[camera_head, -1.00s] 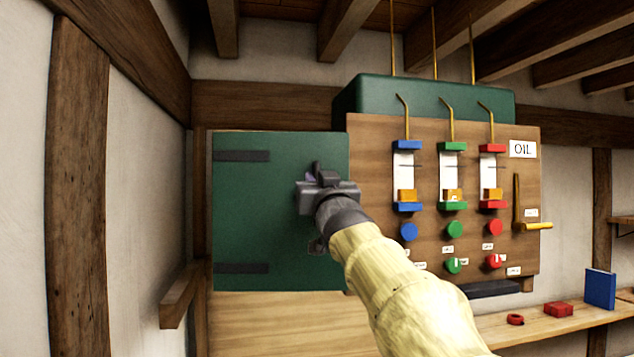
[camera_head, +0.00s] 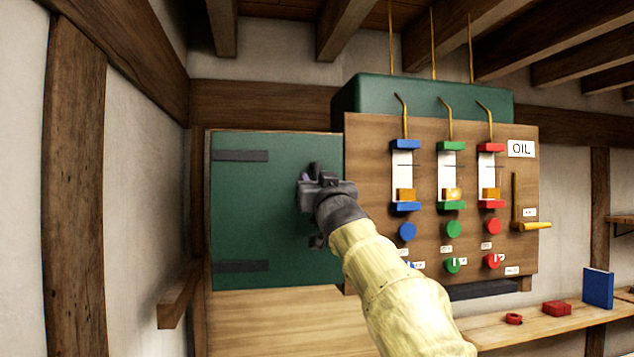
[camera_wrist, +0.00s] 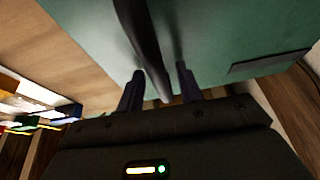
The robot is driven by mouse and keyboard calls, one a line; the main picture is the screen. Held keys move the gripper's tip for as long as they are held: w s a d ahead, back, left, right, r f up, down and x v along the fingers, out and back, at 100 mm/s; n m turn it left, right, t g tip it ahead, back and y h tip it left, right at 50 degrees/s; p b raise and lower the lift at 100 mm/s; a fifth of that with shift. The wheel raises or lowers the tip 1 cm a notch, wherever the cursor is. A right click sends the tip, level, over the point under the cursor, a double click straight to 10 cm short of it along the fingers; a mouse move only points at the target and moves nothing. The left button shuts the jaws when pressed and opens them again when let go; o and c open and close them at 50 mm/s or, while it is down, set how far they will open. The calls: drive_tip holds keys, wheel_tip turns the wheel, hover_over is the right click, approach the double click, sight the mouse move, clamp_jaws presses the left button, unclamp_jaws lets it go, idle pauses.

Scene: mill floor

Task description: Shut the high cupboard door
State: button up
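The cupboard door (camera_head: 260,205) is a flat green panel with two dark hinge straps on its left side, high on the wall in the head view. It stands close to the wall, slightly angled; I cannot tell whether a gap is left at its right edge. My gripper (camera_head: 318,180) is at the door's right part and hides the handle there. In the wrist view the door (camera_wrist: 225,35) fills the upper right. A dark bar handle (camera_wrist: 143,45) runs between the fingers of my gripper (camera_wrist: 160,88). The fingers are apart, with gaps beside the bar.
A wooden oil panel (camera_head: 372,230) with coloured gauges and knobs stands right of the door, close to my arm. A yellow-handled lever (camera_head: 535,227) juts from its right side. Below right, a shelf (camera_head: 530,328) holds red items and a blue book (camera_head: 598,288).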

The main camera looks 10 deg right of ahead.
drive_tip(key=shift+s, duration=0.15)
drive_tip(key=shift+s+f+b, duration=0.4)
drive_tip(key=shift+b, duration=0.15)
drive_tip(key=b+v, duration=0.7)
drive_tip(key=v, duration=0.9)
drive_tip(key=shift+b, duration=0.35)
drive_tip(key=shift+s, duration=0.1)
